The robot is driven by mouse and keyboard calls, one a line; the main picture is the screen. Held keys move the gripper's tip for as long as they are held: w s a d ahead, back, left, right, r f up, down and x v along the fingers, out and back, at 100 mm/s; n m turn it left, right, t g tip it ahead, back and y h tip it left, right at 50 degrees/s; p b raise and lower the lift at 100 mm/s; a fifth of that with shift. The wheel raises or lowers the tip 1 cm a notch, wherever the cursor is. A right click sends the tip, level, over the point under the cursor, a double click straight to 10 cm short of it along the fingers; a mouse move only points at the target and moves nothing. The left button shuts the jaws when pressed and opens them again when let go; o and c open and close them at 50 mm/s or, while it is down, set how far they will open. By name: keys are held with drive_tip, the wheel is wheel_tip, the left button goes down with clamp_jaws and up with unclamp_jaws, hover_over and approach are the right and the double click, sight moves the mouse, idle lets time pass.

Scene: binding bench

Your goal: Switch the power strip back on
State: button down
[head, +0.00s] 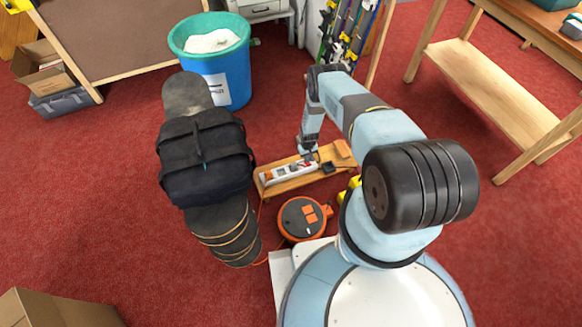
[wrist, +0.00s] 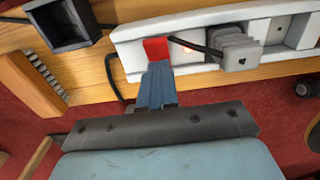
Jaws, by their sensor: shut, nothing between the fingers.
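The white power strip (head: 290,172) lies on a low wooden board on the floor. In the wrist view the strip (wrist: 132,52) runs across the top, with a red rocker switch (wrist: 156,49) near its left end. A grey plug (wrist: 240,53) sits in the strip with a dark cord. My gripper (wrist: 157,68) is shut and empty, its blue fingertips at the near edge of the red switch. I cannot tell whether they touch it. In the head view my gripper (head: 308,153) points down at the strip's right end.
The wooden board (head: 318,174) also carries a black open box (wrist: 62,25) and a brush (wrist: 30,82). An orange cable reel (head: 301,217) stands nearby. A black bag (head: 205,160) and a blue bin (head: 222,65) stand left.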

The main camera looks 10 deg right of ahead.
wheel_tip(320, 180, up, 6)
drive_tip(key=shift+r, duration=0.15)
idle(0.7)
idle(0.4)
